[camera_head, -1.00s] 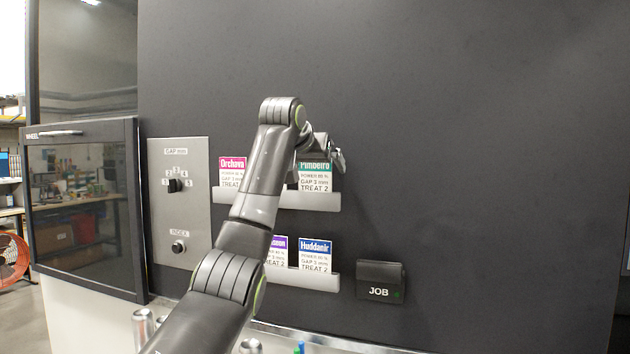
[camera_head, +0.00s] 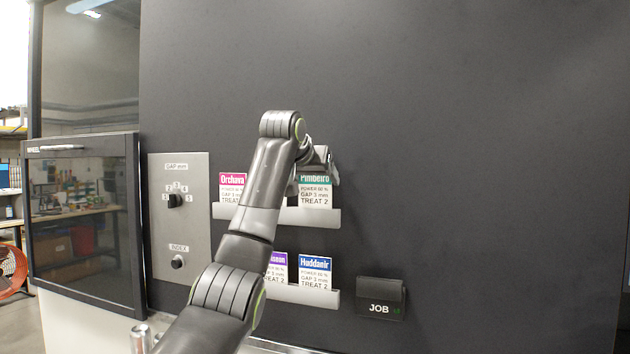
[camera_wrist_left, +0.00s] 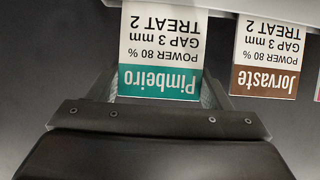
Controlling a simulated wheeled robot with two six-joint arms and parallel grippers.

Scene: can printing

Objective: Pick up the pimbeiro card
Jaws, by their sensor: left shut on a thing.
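The Pimbeiro card (camera_head: 316,194), white with a teal header, stands upright in the upper rack on the dark panel. In the left wrist view the Pimbeiro card (camera_wrist_left: 160,50) appears upside down. My left gripper (camera_head: 318,168) is at the card's top edge and shut on it, with a finger at each side of the header. The card's lower edge still meets the rack. My right gripper is not in view.
The upper rack (camera_head: 270,216) also holds the Orchava card (camera_head: 232,188) and the Jorvaste card (camera_wrist_left: 265,55). A lower rack (camera_head: 325,298) holds the Huddanir card (camera_head: 315,272) and a partly hidden purple one. The JOB holder (camera_head: 380,298) is at lower right.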

